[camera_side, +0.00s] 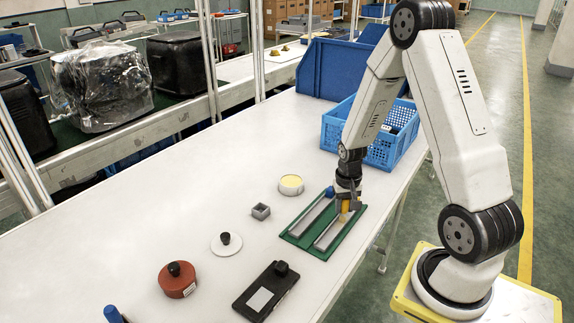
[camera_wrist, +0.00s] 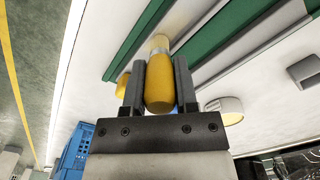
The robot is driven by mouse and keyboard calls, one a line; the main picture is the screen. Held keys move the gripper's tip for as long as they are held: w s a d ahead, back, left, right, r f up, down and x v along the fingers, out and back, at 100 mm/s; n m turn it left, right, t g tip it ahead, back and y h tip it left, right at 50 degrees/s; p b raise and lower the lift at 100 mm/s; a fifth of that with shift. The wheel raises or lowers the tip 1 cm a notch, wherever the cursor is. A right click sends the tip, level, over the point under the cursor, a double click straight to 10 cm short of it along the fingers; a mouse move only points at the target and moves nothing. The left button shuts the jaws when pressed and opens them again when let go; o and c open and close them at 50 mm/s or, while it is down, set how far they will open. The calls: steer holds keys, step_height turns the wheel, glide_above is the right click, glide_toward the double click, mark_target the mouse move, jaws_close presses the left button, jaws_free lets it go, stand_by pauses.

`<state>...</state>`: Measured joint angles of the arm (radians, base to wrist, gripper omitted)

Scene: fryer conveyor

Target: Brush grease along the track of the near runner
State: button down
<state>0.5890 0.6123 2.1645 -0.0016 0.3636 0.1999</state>
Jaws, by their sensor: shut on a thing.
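A green base plate (camera_side: 296,238) lies on the white table and carries two parallel grey channel-shaped runners. The right runner (camera_side: 331,235) is the one nearer my arm's base; the left runner (camera_side: 309,218) lies beyond it. My gripper (camera_side: 347,199) is over the back end of the right runner. It is shut on the yellow handle of a brush (camera_wrist: 160,84), whose pale head points down at the runner. I cannot tell whether the bristles touch the track. A round tin with a pale yellow top (camera_side: 291,184) stands left of the plate; it also shows in the wrist view (camera_wrist: 226,108).
A blue crate (camera_side: 393,150) and a blue bin (camera_side: 327,72) stand behind. A small grey square box (camera_side: 261,211), a white disc (camera_side: 226,244), a red round block (camera_side: 177,281) and a black plate (camera_side: 266,292) stand to the left and front. Bare table lies between them.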

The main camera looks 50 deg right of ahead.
steer(key=shift+a, duration=5.1)
steer(key=shift+d, duration=6.45)
steer(key=shift+d+r, duration=0.1)
steer(key=shift+r, duration=0.15)
step_height(320, 180, up, 8)
steer(key=shift+f, duration=0.2)
